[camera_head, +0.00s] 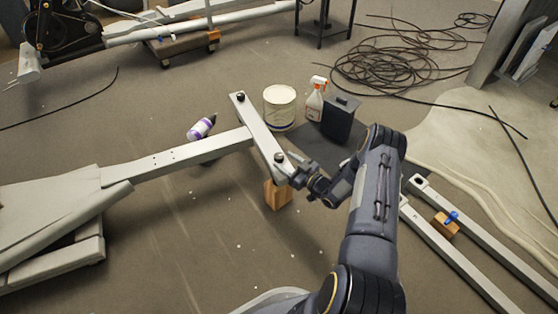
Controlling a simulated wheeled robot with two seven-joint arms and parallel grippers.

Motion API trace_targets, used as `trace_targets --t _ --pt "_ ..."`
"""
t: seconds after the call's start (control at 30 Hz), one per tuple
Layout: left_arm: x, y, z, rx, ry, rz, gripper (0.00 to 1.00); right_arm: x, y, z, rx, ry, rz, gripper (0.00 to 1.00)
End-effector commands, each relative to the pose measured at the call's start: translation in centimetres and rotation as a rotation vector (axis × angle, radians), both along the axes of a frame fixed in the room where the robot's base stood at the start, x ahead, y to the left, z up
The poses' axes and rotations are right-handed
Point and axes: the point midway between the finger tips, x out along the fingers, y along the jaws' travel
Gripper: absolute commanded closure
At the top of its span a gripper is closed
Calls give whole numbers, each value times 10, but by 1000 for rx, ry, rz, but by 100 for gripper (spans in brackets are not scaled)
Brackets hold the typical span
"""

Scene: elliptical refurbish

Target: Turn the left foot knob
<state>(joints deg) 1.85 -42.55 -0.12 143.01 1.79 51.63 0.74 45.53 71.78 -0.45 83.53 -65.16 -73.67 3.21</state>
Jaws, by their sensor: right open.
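A pale grey crossbar (260,133) lies across the end of the machine's long beam (180,158). It has a dark knob (240,97) at its far left end and another dark knob (279,157) on top of its near right end. The picture does not show which of them is called the left foot knob. My right gripper (290,168) is open just right of the near knob, its fingers pointing left towards it. I cannot tell whether they touch it. My left gripper is not in view.
A wooden block (278,194) stands under the crossbar's near end. Behind the bar are a white bucket (280,107), a spray bottle (316,99) and a black container (341,119). A purple-and-white bottle (201,127) lies by the beam.

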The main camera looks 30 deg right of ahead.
Motion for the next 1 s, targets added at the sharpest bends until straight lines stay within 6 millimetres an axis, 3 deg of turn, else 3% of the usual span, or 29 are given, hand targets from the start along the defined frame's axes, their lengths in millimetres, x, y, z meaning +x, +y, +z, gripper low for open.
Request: trace_targets --t 0.23,0.6,0.93,1.0 --pt "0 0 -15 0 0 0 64 32 9 -1 -2 -1 0 45" --pt "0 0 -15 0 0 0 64 39 11 0 1 1 -2 45" --pt "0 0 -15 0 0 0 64 39 11 0 0 2 -2 88" --pt "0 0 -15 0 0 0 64 38 11 0 0 2 -2 88"
